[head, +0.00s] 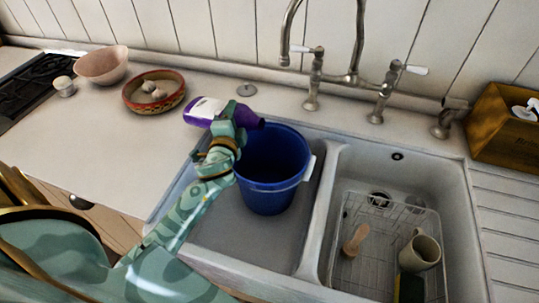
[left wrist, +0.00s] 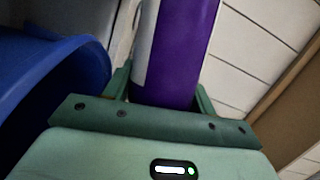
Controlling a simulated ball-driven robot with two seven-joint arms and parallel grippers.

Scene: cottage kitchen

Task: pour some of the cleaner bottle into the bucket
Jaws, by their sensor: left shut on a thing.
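The purple cleaner bottle with a white label (head: 203,110) is held in my left gripper (head: 229,125), which is shut around it. The bottle is tilted, close to lying on its side, above the rim of the blue bucket (head: 272,192). One end of the bottle points right, over the bucket's left part. The bucket stands upright in the left sink basin. In the left wrist view the purple bottle (left wrist: 178,55) sits between the fingers, with the blue bucket (left wrist: 50,85) to the left. Whether liquid is flowing cannot be seen. My right gripper is not in view.
A bridge tap (head: 350,75) stands behind the sink. The right basin holds a wire rack (head: 385,240) with a mug (head: 420,252). On the counter at left are a patterned bowl (head: 133,104) and a pink bowl (head: 101,65). A wooden box (head: 497,135) is at right.

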